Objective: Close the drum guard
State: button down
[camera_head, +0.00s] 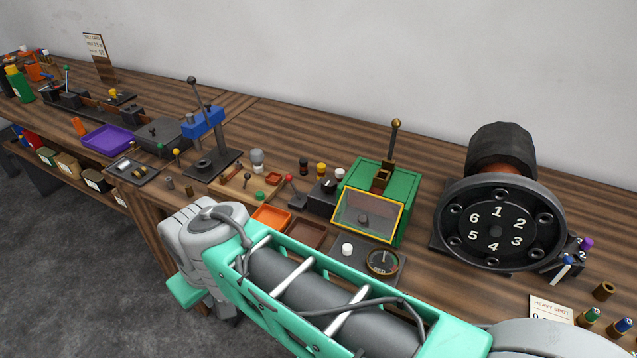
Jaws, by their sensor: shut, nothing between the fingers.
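A green machine box (375,181) stands on the bench right of centre, with an upright brass-knobbed lever (395,135) on top. A clear panel in a yellow frame (402,222), which looks like the guard, sits at its front. A dark round part (363,219) shows through the panel. I cannot tell whether the panel is fully shut or stands ajar. My teal and grey arm crosses the bottom of the view in front of the bench. My gripper is not in view.
A large black wheel numbered 1 to 6 (497,228) stands right of the green box. A dial gauge (383,262) and orange tray (271,217) lie near the front. A blue-headed lever press (203,122) and purple tray (107,139) are further left. Bench behind the box is clear.

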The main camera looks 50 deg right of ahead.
aim_at(362, 219)
jog(key=z, duration=0.05)
jog(key=k, duration=0.5)
jog(key=u, duration=0.85)
